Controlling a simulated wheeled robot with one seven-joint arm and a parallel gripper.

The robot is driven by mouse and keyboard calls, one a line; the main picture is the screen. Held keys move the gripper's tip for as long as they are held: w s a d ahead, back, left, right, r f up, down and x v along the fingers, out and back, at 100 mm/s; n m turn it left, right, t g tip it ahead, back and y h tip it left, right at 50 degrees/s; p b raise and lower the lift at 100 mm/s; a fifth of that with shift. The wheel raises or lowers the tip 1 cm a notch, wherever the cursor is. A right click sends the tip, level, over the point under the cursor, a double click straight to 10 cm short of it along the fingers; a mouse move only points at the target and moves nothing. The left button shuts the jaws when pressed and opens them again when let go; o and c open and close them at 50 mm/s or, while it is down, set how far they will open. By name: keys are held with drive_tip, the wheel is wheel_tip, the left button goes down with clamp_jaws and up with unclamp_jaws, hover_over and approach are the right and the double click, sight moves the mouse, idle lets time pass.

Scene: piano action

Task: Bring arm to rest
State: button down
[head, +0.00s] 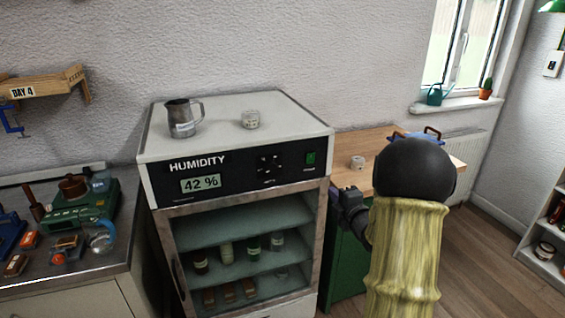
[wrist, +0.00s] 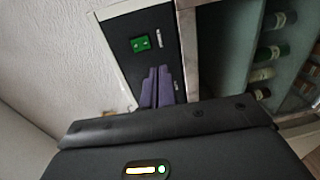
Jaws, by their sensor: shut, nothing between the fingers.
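My gripper (head: 338,197) is beside the right side of the humidity cabinet (head: 316,143) in the head view, partly hidden by my sleeved arm. In the wrist view my gripper's two purple fingers (wrist: 158,72) are together, with nothing between them. They point toward the cabinet's black control panel (wrist: 126,22), below the green switch (wrist: 140,44). I cannot tell whether they touch the cabinet.
A metal pitcher (head: 183,119) and a small white pot (head: 251,119) stand on the cabinet. Bottles show behind its glass door (head: 225,215). A wooden-topped green bench (head: 350,143) is behind my arm. A cluttered counter (head: 120,255) is at left. Floor (head: 500,265) is clear at right.

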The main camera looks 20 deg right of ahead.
drive_tip(key=s+a+r+m+g+p, duration=0.2)
drive_tip(key=s+a+m+g+p, duration=0.8)
drive_tip(key=s, duration=1.5)
drive_tip(key=a+m+g, duration=0.4)
drive_tip(key=a+m, duration=0.4)
drive_tip(key=a, duration=0.3)
drive_tip(key=shift+h, duration=0.3)
